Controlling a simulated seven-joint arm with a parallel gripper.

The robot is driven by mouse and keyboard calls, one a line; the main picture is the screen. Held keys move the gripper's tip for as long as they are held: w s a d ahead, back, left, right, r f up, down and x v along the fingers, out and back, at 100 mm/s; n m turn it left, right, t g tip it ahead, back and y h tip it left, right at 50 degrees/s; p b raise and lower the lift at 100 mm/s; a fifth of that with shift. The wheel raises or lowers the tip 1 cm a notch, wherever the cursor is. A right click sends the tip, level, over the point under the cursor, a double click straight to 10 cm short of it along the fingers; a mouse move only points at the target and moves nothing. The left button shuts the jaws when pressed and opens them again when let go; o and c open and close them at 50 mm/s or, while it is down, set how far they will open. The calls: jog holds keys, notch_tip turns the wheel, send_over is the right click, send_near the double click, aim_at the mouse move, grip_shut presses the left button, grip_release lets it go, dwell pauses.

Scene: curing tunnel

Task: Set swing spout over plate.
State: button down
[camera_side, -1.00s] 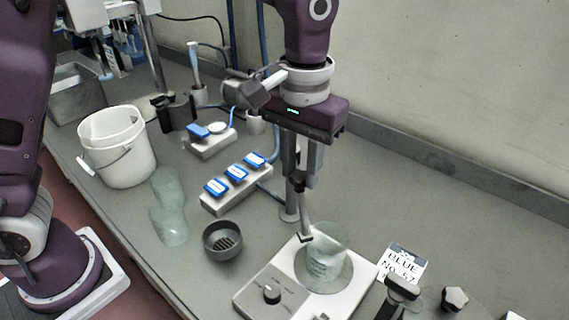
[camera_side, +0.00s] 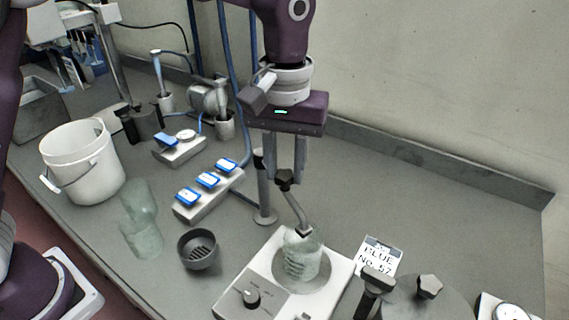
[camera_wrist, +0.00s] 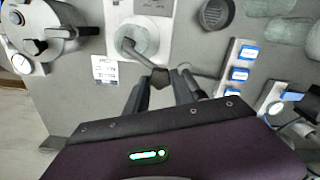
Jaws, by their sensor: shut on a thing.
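The swing spout (camera_side: 293,206) is a thin grey pipe with a dark joint, beside an upright post (camera_side: 265,200). My gripper (camera_side: 286,177) is shut on the dark joint at its upper end. The pipe slopes down to the right, its tip over the mouth of a clear beaker. The beaker (camera_side: 301,262) stands on the round plate (camera_side: 320,283) of a white hotplate unit with a knob. In the wrist view, the spout (camera_wrist: 140,56) reaches from between my gripper's fingers (camera_wrist: 163,82) to over the beaker (camera_wrist: 147,32). Whether the tip touches the glass cannot be told.
A dark drain cup (camera_side: 198,250), clear glassware (camera_side: 141,232) and a blue-switch box (camera_side: 208,193) lie left of the hotplate. A white bucket (camera_side: 84,165) stands further left. A label card (camera_side: 379,256) and a round lidded vessel (camera_side: 415,302) are at right. The back right bench is clear.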

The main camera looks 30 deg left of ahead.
jog(key=c, duration=1.1)
grip_release()
jog(key=shift+w, duration=0.1)
notch_tip(320, 180, up, 7)
jog(key=shift+r, duration=0.1)
jog(key=s+a+r+m+t, duration=0.1)
jog(key=s+a+r+t, duration=0.1)
jog(key=s+a+r, duration=0.5)
jog(key=s+a+f+m+t, duration=0.1)
jog(key=s+a+f, duration=0.1)
jog(key=s, duration=0.3)
jog(key=s+a+f+m+t, duration=0.1)
jog(key=s+a+f, duration=0.2)
jog(key=s+a, duration=0.2)
jog(key=s+a+f+t, duration=0.1)
jog(key=s+a+f, duration=0.2)
jog(key=s, duration=0.2)
jog(key=shift+s+a+m+t, duration=0.1)
jog(key=shift+a+m+t, duration=0.1)
jog(key=shift+m+t, duration=0.15)
